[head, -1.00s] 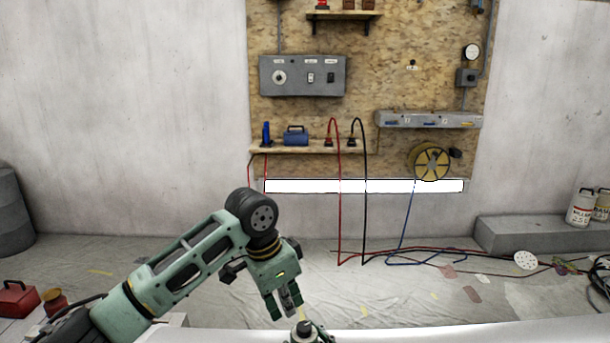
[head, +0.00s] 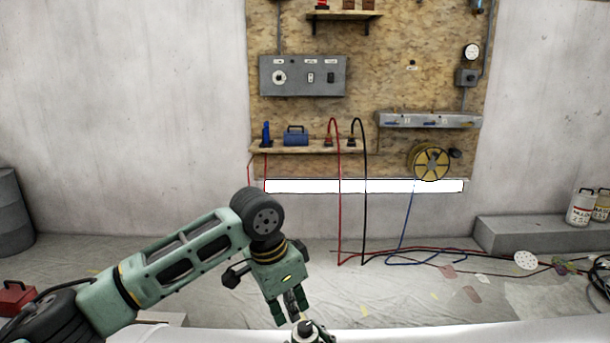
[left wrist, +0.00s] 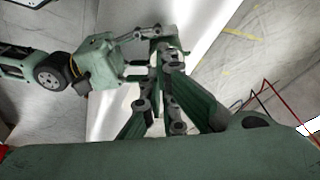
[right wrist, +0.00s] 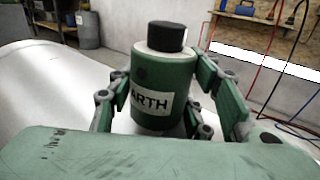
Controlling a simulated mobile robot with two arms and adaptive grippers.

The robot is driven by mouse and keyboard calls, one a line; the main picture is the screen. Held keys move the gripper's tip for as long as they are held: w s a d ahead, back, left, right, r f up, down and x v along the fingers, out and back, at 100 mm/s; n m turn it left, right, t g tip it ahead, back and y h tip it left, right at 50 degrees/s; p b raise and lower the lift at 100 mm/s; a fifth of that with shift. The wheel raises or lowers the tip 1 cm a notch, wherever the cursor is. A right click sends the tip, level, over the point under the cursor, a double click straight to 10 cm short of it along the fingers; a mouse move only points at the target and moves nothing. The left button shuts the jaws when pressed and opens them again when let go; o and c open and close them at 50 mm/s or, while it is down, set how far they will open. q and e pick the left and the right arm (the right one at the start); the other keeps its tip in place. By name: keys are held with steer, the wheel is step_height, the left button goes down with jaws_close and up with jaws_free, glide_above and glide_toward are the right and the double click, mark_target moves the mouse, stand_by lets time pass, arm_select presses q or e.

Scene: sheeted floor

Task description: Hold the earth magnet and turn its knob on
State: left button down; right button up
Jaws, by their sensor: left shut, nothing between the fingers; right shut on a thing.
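The earth magnet (right wrist: 163,78) is a green cylinder with a black knob (right wrist: 167,36) on top and a white label, partly hidden, reading "ARTH". In the right wrist view it is upright between the fingers of my right gripper (right wrist: 165,95), which is shut on it. In the head view only its top (head: 308,330) shows at the bottom edge. My left gripper (head: 290,312) points down just above and left of the knob, shut with nothing between its fingers. The left wrist view shows its closed fingers (left wrist: 170,90); I cannot make out the magnet there.
A pale surface (head: 420,333) runs along the bottom edge. Beyond it, cables (head: 430,255) lie on the sheeted floor. A wooden board (head: 400,85) with a grey switch panel (head: 302,90) hangs on the wall. A grey block (head: 530,236) with white canisters (head: 582,208) stands at right.

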mark_target(305, 329)
arm_select(q)
steer(key=shift+s+a+x, duration=0.1)
steer(key=shift+a+x, duration=0.1)
steer(key=shift+x, duration=0.7)
steer(key=shift+s+a+x, duration=0.1)
steer(key=shift+a+x, duration=0.05)
steer(key=shift+x, duration=0.75)
steer(key=shift+s+a+x, duration=0.1)
steer(key=shift+a+x, duration=0.1)
steer(key=shift+x, duration=0.65)
steer(key=shift+f, duration=0.25)
steer(key=shift+w+d, duration=0.15)
steer(key=shift+d, duration=0.1)
steer(key=shift+w+a, duration=0.1)
steer(key=shift+w, duration=0.05)
steer(key=shift+w+a, duration=0.3)
steer(key=shift+w, duration=0.25)
steer(key=shift+w+r, duration=0.1)
steer(key=shift+w, duration=0.1)
steer(key=shift+a, duration=0.2)
